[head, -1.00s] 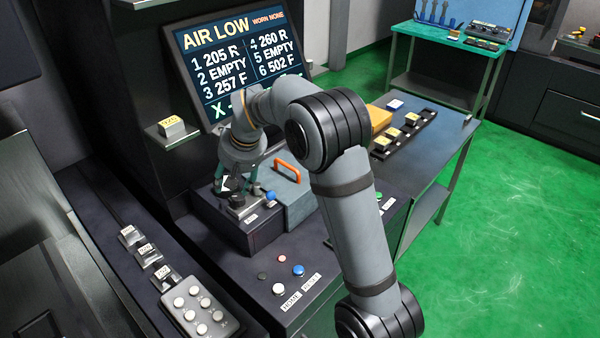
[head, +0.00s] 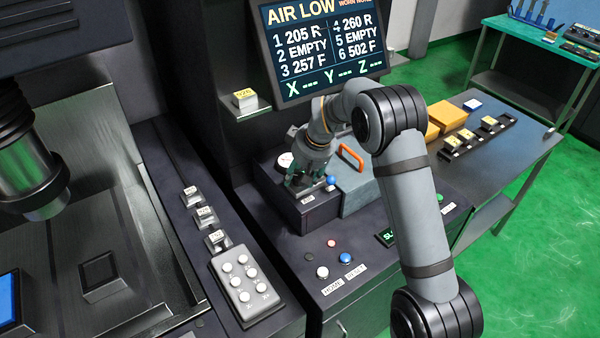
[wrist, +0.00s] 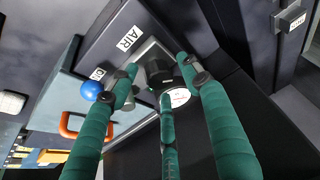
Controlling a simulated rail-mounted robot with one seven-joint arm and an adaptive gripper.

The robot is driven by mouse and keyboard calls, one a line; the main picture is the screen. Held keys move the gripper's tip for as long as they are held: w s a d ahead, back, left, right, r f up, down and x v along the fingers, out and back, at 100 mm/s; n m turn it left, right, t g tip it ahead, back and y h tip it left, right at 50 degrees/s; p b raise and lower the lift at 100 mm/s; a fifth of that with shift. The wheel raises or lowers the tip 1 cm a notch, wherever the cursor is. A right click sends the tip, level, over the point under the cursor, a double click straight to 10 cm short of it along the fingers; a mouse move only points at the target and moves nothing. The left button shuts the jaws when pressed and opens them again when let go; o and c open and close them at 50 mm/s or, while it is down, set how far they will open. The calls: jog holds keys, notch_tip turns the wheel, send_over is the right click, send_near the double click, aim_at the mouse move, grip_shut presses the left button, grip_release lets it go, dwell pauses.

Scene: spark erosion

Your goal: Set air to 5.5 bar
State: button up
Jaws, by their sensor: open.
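My gripper (head: 303,186) has three green fingers and points down at the air unit on the dark console. In the wrist view my gripper (wrist: 160,80) is open, its fingertips spread around a black knob (wrist: 158,70) beside the AIR label (wrist: 128,39). I cannot tell whether any fingertip touches the knob. The round white gauge (head: 285,160) is just left of the gripper; it also shows in the wrist view (wrist: 178,97), partly behind a finger, its reading too small to make out. The tilted screen (head: 322,50) reads AIR LOW.
A blue ball handle (head: 331,180) stands close to the right of the gripper. A grey box with an orange handle (head: 351,157) is beyond it. Push buttons (head: 346,258) are on the console in front, and a grey keypad (head: 243,280) is to the left.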

jog(key=shift+w+f, duration=0.2)
jog(key=shift+f, duration=0.2)
jog(key=shift+c, duration=0.2)
jog(key=c, duration=1.1)
